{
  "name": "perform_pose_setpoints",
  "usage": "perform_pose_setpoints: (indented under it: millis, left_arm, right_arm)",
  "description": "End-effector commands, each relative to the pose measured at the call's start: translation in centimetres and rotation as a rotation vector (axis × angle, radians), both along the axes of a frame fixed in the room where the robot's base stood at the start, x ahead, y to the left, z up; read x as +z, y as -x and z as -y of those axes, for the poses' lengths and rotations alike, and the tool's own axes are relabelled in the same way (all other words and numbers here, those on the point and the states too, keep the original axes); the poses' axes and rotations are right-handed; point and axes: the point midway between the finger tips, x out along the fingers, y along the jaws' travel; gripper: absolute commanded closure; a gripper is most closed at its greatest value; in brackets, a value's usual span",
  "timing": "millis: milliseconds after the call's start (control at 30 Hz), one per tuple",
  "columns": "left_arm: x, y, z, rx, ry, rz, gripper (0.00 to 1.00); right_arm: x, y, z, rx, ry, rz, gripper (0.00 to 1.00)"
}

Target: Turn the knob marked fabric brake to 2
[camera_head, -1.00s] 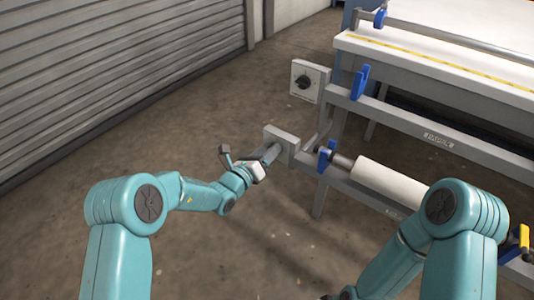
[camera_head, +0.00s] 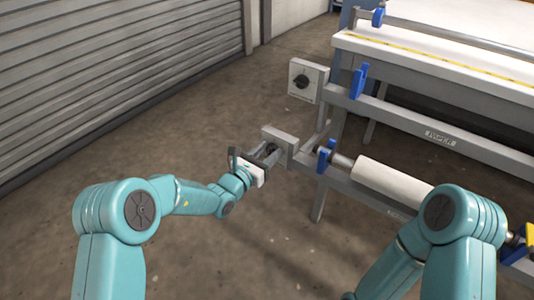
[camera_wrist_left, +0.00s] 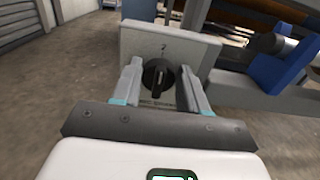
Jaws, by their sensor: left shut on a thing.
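The black round knob (camera_wrist_left: 158,76) sits on a grey box face (camera_wrist_left: 165,45) in the left wrist view. A numeral that looks like 2 shows above the knob; the lettering below it is too small to read. The knob's grip bar stands close to upright. My left gripper (camera_wrist_left: 159,80) has a finger on each side of the knob and is shut on it. In the head view my left gripper (camera_head: 268,156) is at the lower grey box (camera_head: 281,138), which hides the knob.
A second grey box with a black knob (camera_head: 302,82) is mounted higher on the machine frame. Blue brackets (camera_head: 326,155) and a white roller (camera_head: 388,182) lie right of the lower box. The floor to the left is clear up to the shutter (camera_head: 110,75).

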Motion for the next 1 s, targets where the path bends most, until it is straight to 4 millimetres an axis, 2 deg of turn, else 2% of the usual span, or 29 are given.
perform_pose_setpoints:
  millis: [367, 400, 467, 833, 1000]
  left_arm:
    - [0.1, -0.1, -0.1, 0.002, -0.001, 0.005, 0.87]
    - [0.2, -0.1, -0.1, 0.002, -0.001, 0.005, 0.5]
    - [0.1, -0.1, -0.1, 0.001, -0.001, 0.005, 0.31]
    - [0.1, 0.3, -0.3, 0.0, -0.001, 0.002, 0.31]
    - [0.3, 2.6, -2.0, 0.002, -0.001, 0.0, 0.31]
  right_arm:
    - [0.0, 0.0, 0.0, 0.0, 0.0, 0.0, 0.0]
    - [0.0, 0.0, 0.0, 0.0, 0.0, 0.0, 0.0]
    - [0.0, 0.0, 0.0, 0.0, 0.0, 0.0, 0.0]
    - [0.1, 0.0, 0.0, 0.0, 0.0, 0.0, 0.0]
    - [0.8, 0.0, 0.0, 0.0, 0.0, 0.0, 0.0]
